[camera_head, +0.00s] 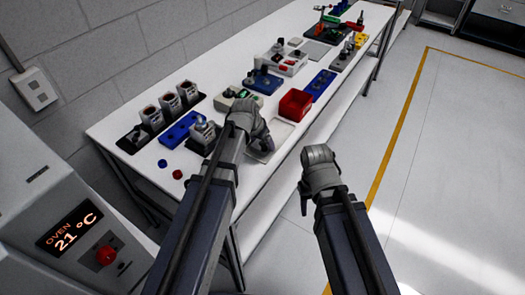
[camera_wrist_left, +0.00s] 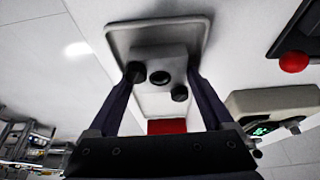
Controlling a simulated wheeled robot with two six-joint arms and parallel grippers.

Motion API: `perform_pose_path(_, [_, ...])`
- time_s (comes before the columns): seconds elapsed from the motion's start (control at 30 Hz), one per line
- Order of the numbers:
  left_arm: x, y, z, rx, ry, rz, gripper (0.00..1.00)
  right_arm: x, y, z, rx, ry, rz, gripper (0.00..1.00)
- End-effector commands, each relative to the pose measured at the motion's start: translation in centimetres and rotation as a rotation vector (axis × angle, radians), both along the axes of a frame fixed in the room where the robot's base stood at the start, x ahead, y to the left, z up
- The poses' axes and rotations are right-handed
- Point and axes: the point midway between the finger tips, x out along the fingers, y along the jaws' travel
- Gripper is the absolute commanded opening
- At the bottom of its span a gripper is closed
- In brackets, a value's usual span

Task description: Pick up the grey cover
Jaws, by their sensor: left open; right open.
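A light grey block with a round dark hole, which looks like the grey cover (camera_wrist_left: 158,62), lies on a pale shallow tray (camera_wrist_left: 118,40) in the left wrist view. Two dark round parts show beside the hole. My left gripper (camera_wrist_left: 160,88) is open, with one finger on each side of the block; I cannot tell whether they touch it. In the head view my left gripper (camera_head: 265,148) is low over the pale tray (camera_head: 284,129) near the table's front edge and hides the cover. My right gripper (camera_head: 304,200) is open and empty, off the table's front side.
A red bin (camera_head: 294,105) stands just behind the tray. A white device with a green display (camera_wrist_left: 270,104) is close by in the left wrist view. Several blue and dark fixtures line the table (camera_head: 225,182). Its front strip is mostly clear.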

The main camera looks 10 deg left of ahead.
Motion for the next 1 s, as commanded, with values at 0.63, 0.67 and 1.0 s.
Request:
perform_pose_path(0.63, [0.11, -0.02, -0.25, 0.000, 0.000, 0.000, 0.42, 0.00, 0.00, -0.24, 0.000, 0.000, 0.000, 0.50])
perform_pose_path(0.67, [0.11, -0.02, -0.25, 0.000, 0.000, 0.000, 0.39, 0.00, 0.00, -0.24, 0.000, 0.000, 0.000, 0.50])
perform_pose_path(1.0, [0.11, -0.02, -0.24, 0.000, 0.000, 0.001, 0.13, 0.00, 0.00, -0.24, 0.000, 0.000, 0.000, 0.50])
